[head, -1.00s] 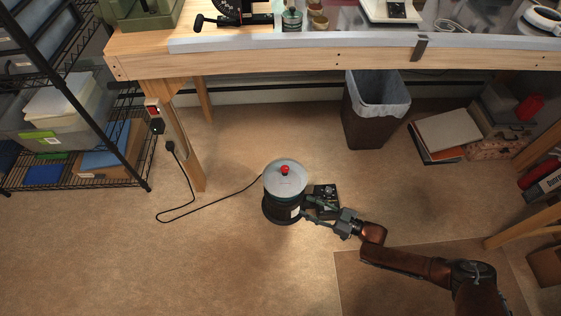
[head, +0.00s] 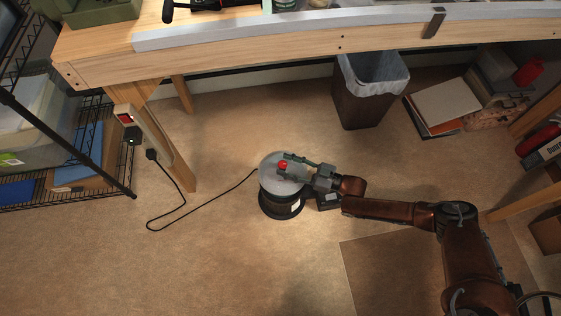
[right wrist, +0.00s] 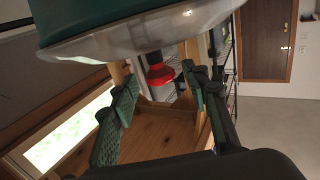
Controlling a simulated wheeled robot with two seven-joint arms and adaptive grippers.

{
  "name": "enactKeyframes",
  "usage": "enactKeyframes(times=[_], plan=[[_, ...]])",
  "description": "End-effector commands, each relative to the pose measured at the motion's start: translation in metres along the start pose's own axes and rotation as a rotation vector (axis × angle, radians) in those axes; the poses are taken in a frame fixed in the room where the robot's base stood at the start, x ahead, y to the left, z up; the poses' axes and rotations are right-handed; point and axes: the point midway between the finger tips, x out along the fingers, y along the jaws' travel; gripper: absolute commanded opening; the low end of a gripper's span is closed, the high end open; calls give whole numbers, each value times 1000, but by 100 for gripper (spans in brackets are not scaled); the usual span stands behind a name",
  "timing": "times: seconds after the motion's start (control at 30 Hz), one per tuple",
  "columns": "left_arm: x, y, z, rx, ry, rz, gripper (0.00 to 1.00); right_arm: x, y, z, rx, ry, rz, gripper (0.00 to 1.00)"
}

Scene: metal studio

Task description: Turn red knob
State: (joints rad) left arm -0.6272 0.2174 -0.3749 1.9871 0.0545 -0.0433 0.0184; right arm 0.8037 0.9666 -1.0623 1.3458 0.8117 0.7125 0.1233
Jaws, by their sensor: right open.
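The red knob (head: 283,164) sits on top of the round grey lid (head: 270,172) of a dark cylindrical pot on the floor. My right gripper (head: 289,166) reaches over the lid from the right, with its fingertips at the knob. In the right wrist view the picture is upside down. There the red knob (right wrist: 159,75) shows under the pale lid (right wrist: 130,38), between the tips of my two open green-padded fingers (right wrist: 160,80). Gaps show on both sides of the knob, so the fingers are not closed on it. My left gripper is not seen.
A black cord (head: 205,209) runs from the pot to a power strip (head: 130,125) on the workbench leg. The wooden workbench (head: 250,58) stands behind, with a lined waste bin (head: 352,102) under it. A wire shelf (head: 68,195) is at the left. The front floor is mostly clear.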

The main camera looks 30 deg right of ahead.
Motion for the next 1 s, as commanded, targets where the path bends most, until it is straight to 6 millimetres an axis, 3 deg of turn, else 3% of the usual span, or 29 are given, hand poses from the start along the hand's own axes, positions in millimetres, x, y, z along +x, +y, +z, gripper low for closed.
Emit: enactKeyframes(times=[0.2,0.47,1.0], plan=[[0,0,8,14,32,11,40,18,0,1,1,-1,0,43],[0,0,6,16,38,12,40,19,0,-1,-1,0,0,43],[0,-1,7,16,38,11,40,19,0,0,-1,0,1,7]])
